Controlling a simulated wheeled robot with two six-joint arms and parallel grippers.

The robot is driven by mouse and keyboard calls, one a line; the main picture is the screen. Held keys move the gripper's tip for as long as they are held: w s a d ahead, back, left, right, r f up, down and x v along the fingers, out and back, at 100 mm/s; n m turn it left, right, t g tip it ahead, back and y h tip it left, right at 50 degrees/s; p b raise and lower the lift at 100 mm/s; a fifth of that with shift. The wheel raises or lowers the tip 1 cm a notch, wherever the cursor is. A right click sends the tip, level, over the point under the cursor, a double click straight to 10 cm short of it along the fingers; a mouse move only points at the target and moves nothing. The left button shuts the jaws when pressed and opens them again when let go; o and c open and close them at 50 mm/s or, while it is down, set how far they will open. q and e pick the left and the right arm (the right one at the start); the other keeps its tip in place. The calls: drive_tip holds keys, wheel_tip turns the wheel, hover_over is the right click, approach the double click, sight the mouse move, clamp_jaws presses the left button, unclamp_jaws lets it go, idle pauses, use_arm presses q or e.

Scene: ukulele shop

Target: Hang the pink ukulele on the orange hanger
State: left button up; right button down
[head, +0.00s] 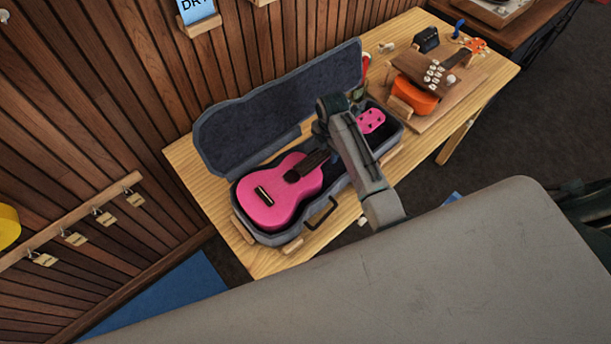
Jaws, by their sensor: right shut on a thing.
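The pink ukulele (284,191) lies face up in an open grey case on the table. Its body is at the case's lower left and its pink headstock (371,120) is at the upper right. My right gripper (325,150) is over the neck near the body and is shut on the ukulele, though my own arm hides the fingertips and much of the neck. My left gripper is out of view. I cannot make out an orange hanger.
The open case (222,157) has its lid raised toward the slatted wall. A wooden rail (72,221) with several tagged hooks is on the wall at left. An orange ukulele (414,96) lies on a board at the table's right. A blue mat (165,295) is on the floor.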

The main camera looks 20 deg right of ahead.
drive_tip(key=shift+r, duration=0.2)
drive_tip(key=shift+r, duration=2.35)
drive_tip(key=shift+r, duration=2.5)
drive_tip(key=shift+s+f, duration=0.1)
